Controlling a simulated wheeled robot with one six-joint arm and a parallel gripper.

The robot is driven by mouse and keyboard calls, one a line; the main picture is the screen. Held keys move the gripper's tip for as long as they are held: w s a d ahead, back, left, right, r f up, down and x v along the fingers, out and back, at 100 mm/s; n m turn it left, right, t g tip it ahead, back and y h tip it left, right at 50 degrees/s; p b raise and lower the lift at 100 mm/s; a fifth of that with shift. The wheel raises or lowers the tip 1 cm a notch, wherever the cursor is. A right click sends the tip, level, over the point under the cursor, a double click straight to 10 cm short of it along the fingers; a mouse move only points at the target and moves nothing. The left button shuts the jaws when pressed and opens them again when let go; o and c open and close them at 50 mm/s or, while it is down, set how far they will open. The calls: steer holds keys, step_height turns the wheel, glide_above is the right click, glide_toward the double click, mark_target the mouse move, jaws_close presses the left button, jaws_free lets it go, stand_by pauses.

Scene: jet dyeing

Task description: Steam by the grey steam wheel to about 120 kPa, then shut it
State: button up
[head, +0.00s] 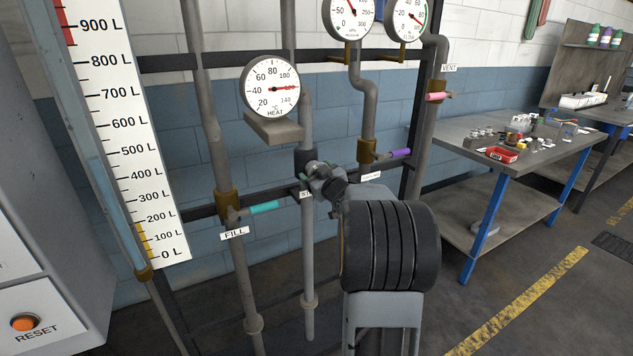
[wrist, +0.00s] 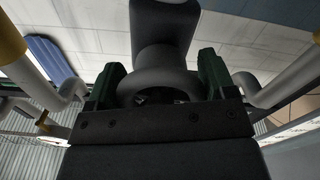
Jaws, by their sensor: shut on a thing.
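My gripper (head: 314,173) is at the steam valve on the middle pipe, beside a label of which only "ST" shows. In the wrist view its green-edged fingers (wrist: 158,82) are shut on the rounded grey steam wheel (wrist: 160,74), one finger on each side. In the head view my gripper hides most of the wheel. The kPa gauge (head: 348,22) is cut off by the top edge. Its red needle points up and slightly left, past the 50 mark; the exact reading cannot be told.
The HEAT dial (head: 270,87) has its needle pointing right. Another dial (head: 407,20) is at the top. A teal FILL handle (head: 263,207), a purple handle (head: 399,153) and a pink VENT handle (head: 438,97) are nearby. A workbench (head: 480,130) stands right; the floor before it is clear.

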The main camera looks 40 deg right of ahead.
steer(key=shift+d+f+n+b, duration=0.1)
steer(key=shift+n+b, duration=0.75)
steer(key=shift+n, duration=0.35)
steer(key=o, duration=0.9)
steer(key=s, duration=0.4)
steer(key=s+a, duration=0.1)
steer(key=s, duration=0.8)
steer(key=shift+s+a, duration=0.4)
